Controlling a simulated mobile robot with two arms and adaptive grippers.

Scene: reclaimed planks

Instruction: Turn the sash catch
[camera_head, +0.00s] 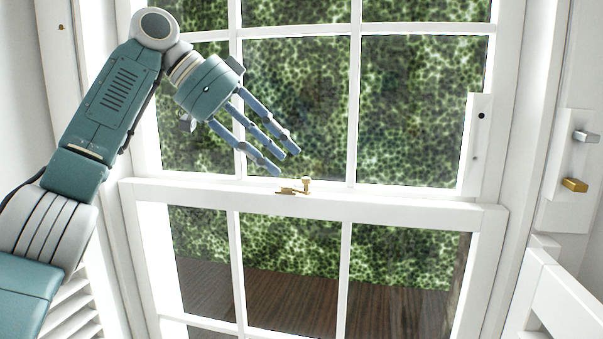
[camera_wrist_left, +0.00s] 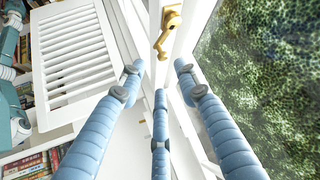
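The brass sash catch (camera_head: 293,189) sits on the meeting rail (camera_head: 400,204) of the white sash window, near its middle. In the left wrist view the brass catch (camera_wrist_left: 167,30) shows at the top centre, beyond the fingertips, with a round knob and a lever. My left gripper (camera_head: 282,160) comes in from the left, in front of the upper panes, its fingertips just above and left of the catch. Its three blue fingers (camera_wrist_left: 160,85) are spread apart with nothing between them, and none visibly touches the catch. My right gripper is out of view.
The window frame and glazing bars surround the catch. At the right are a white panel with a silver latch (camera_head: 586,137) and a brass latch (camera_head: 574,185). In the left wrist view there are a louvred shutter (camera_wrist_left: 75,55) and books (camera_wrist_left: 30,165).

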